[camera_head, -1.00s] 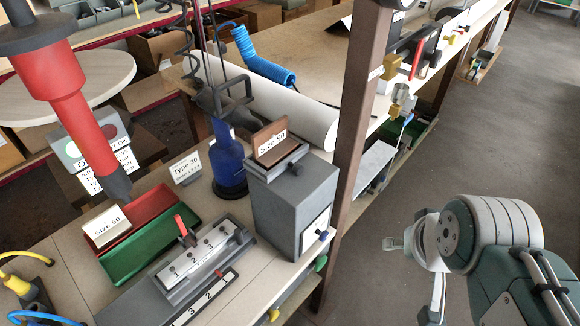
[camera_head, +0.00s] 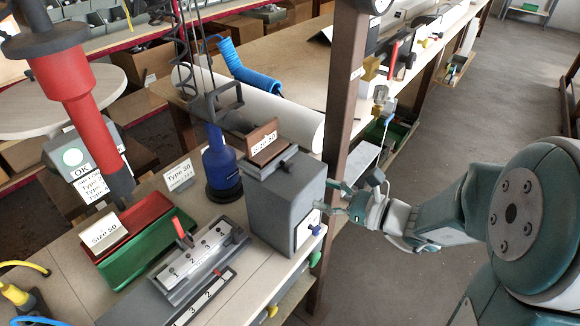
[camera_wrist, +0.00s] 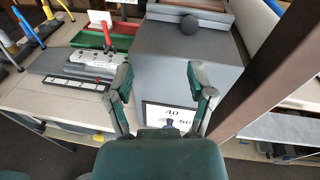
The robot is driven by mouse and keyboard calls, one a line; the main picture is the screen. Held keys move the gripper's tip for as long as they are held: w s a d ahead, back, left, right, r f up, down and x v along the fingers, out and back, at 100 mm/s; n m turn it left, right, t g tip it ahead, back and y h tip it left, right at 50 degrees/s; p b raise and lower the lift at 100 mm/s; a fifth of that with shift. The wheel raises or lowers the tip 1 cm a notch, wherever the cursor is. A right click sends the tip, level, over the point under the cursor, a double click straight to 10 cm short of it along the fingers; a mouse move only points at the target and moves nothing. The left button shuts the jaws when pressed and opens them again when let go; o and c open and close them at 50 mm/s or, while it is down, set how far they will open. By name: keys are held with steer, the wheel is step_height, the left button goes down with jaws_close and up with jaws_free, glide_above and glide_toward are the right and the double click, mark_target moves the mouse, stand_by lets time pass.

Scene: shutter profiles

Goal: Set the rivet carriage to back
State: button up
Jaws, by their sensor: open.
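The grey box (camera_head: 283,208) stands at the bench's right end. On top is a slide holding a brown block labelled "Size 50" (camera_head: 263,138), probably the rivet carriage, with a dark round knob (camera_head: 286,166). That knob also shows in the wrist view (camera_wrist: 190,24). The front of the box carries a white plate marked 40 and 50 (camera_wrist: 166,117) and a blue knob (camera_head: 317,230). My gripper (camera_head: 337,198) is open and empty, in front of the box and below the top knob. In the wrist view its two fingers (camera_wrist: 162,84) are spread before the box face.
A brown post (camera_head: 344,90) rises just right of the box. A red tool (camera_head: 78,100) hangs above. Open floor (camera_head: 455,130) lies to the right.

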mark_target(292, 168)
steer(key=w+a+m, duration=0.1)
steer(key=w+a, duration=0.1)
steer(key=w, duration=0.1)
steer(key=w+a+m+t, duration=0.1)
steer(key=w+a, duration=0.1)
steer(key=w+a+m+t, duration=0.1)
steer(key=w+a, duration=0.1)
steer(key=w, duration=0.1)
steer(key=shift+w+a+f+h, duration=0.3)
steer(key=shift+a, duration=0.1)
jaws_close()
